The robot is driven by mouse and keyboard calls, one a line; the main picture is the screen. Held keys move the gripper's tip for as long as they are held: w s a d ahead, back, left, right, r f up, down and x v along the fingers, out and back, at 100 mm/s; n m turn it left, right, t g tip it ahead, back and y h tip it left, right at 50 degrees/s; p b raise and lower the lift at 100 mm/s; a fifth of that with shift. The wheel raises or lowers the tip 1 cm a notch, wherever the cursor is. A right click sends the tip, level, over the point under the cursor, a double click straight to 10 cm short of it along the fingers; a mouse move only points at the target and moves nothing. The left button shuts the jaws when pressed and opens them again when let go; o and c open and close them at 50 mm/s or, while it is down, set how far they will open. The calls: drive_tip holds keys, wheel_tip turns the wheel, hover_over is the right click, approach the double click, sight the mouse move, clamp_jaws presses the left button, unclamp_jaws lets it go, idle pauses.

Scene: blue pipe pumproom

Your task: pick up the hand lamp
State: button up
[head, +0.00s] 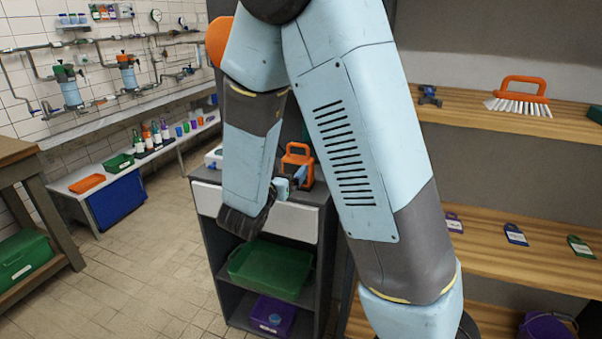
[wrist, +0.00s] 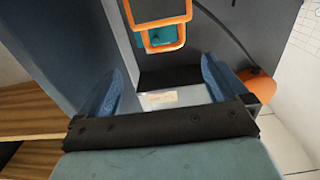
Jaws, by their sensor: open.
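The hand lamp, as I take it, has an orange frame-like handle (head: 297,159) and stands on the dark cabinet's top in the head view. Its lower part is partly hidden by my gripper and arm. In the wrist view orange loops, likely the lamp (wrist: 160,38), show at the top edge, cut off by the frame, beyond my fingertips. My gripper (wrist: 165,82) is open, its two blue fingers spread apart with nothing held between them. In the head view my gripper (head: 291,184) is at the cabinet's front edge, close to the lamp; whether it touches cannot be told.
The cabinet has a pale drawer front (head: 298,222), with a green crate (head: 270,268) and a purple box (head: 272,315) below. Wooden shelves on the right hold a brush (head: 520,96) and small tagged items. A low bench (head: 75,185) stands left; tiled floor between is clear.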

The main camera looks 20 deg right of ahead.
sight(291, 163)
drive_tip(key=shift+a+x, duration=0.15)
drive_tip(key=shift+x, duration=3.05)
drive_tip(key=shift+a+x, duration=0.15)
drive_tip(key=shift+x, duration=3.1)
drive_tip(key=shift+w+r, duration=0.15)
drive_tip(key=c, duration=1.7)
